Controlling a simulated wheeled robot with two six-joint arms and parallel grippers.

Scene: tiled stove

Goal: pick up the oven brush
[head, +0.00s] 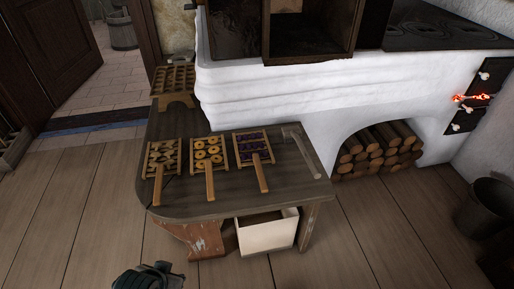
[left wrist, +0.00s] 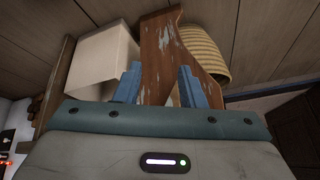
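I cannot make out an oven brush for certain in either view. A pale grey, bent, long thing (head: 301,150) lies at the right end of the wooden bench (head: 290,185); its kind is unclear. My left gripper (head: 150,275) shows only in part at the bottom of the head view, low in front of the bench. In the left wrist view its two blue fingers (left wrist: 158,88) stand apart with nothing held between them. A worn wooden bench leg (left wrist: 160,50) shows beyond them. My right gripper is not in view.
Several handled wooden trays, one with golden rings (head: 208,150), lie on the bench. A whitish box (head: 267,233) stands under it; a ribbed straw-coloured thing (left wrist: 203,52) shows beside the leg. The white stove (head: 270,95) with stacked logs (head: 380,148) stands behind. Floor in front is clear.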

